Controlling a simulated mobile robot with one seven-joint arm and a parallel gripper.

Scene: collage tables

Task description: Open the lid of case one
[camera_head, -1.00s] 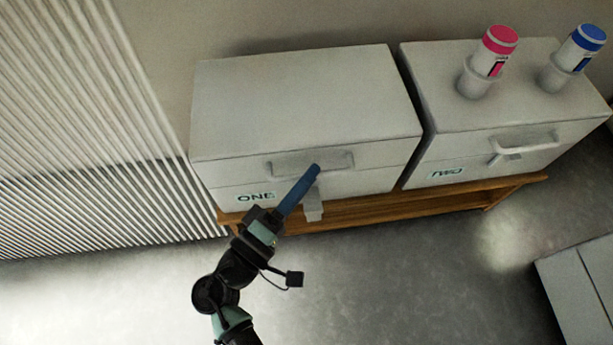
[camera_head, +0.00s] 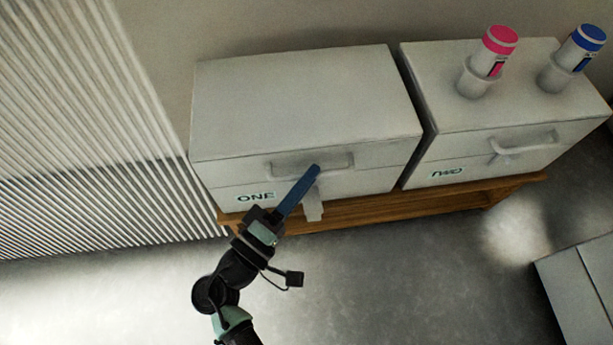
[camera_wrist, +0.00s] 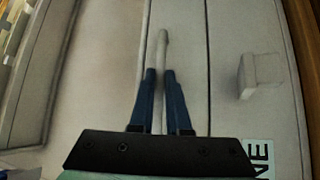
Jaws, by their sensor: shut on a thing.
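Case one (camera_head: 305,100) is a white box with a flat lid, labelled ONE (camera_head: 256,197) on its front. Its lid is down. A bar handle (camera_head: 285,168) runs along the front of the lid. My gripper (camera_head: 314,170) reaches it from the front, with blue fingers at the handle. In the wrist view my gripper (camera_wrist: 160,75) has one finger on each side of the pale handle bar (camera_wrist: 161,48) and is shut on it. A small latch-like tab (camera_head: 313,205) hangs on the case front below the handle; it also shows in the wrist view (camera_wrist: 262,75).
Case two (camera_head: 470,145) stands close on the right, with a pink-capped bottle (camera_head: 494,55) and a blue-capped bottle (camera_head: 578,52) in holders on top. Both cases rest on a wooden bench (camera_head: 370,211). A ribbed wall panel (camera_head: 70,130) is at left. Open floor lies in front.

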